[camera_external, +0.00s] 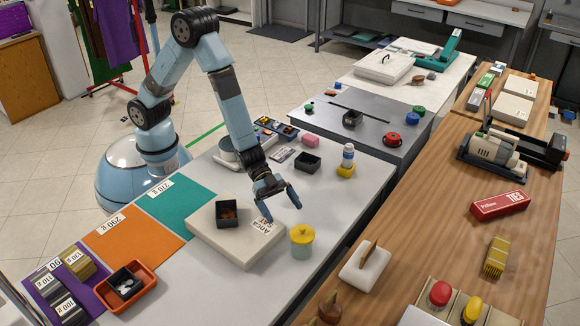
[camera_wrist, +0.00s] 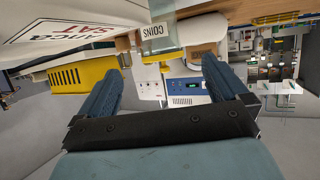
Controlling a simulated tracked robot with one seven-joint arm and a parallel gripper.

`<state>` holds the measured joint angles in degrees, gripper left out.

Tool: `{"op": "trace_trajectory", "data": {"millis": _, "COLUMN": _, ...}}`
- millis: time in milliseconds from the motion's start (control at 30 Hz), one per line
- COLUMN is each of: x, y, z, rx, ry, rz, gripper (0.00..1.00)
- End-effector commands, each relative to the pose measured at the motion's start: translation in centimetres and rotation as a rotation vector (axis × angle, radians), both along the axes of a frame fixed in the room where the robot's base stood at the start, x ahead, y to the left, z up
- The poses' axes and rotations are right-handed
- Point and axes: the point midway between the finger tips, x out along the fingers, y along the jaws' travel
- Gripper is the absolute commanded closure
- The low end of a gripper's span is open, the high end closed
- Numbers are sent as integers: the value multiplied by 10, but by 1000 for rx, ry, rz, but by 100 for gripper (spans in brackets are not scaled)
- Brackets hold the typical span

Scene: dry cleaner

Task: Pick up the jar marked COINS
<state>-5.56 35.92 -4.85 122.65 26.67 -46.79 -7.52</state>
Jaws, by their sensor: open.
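The jar marked COINS (camera_external: 302,243) is pale teal with a yellow lid and stands upright on the white table, right of the white box. Its label faces away in the external view. In the wrist view the label (camera_wrist: 153,33) reads upside down near the top, beyond and between the fingers. My gripper (camera_external: 283,207) is open and empty, just behind and above the jar, apart from it. Its two dark fingers (camera_wrist: 160,72) also show spread in the wrist view.
The white box (camera_external: 215,249) with a dark tray (camera_external: 227,222) on it lies left of the jar. A yellow-based bottle (camera_external: 347,157) and a black tray (camera_external: 307,164) stand farther back. A wooden counter (camera_external: 440,220) runs along the right. The table in front of the jar is clear.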

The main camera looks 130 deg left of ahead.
Motion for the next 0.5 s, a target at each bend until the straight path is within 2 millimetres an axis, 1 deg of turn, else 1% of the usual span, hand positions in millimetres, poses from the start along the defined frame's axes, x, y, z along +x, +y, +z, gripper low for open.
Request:
{"op": "trace_trajectory", "data": {"millis": 100, "x": 19, "y": -8, "z": -9, "rx": 1, "ry": 2, "rz": -2, "gripper": 0}}
{"op": "trace_trajectory", "data": {"millis": 300, "x": 47, "y": -18, "z": -21, "rx": 2, "ry": 2, "rz": 0, "gripper": 0}}
{"op": "trace_trajectory", "data": {"millis": 500, "x": 60, "y": -22, "z": -26, "rx": 2, "ry": 0, "rz": 1, "gripper": 0}}
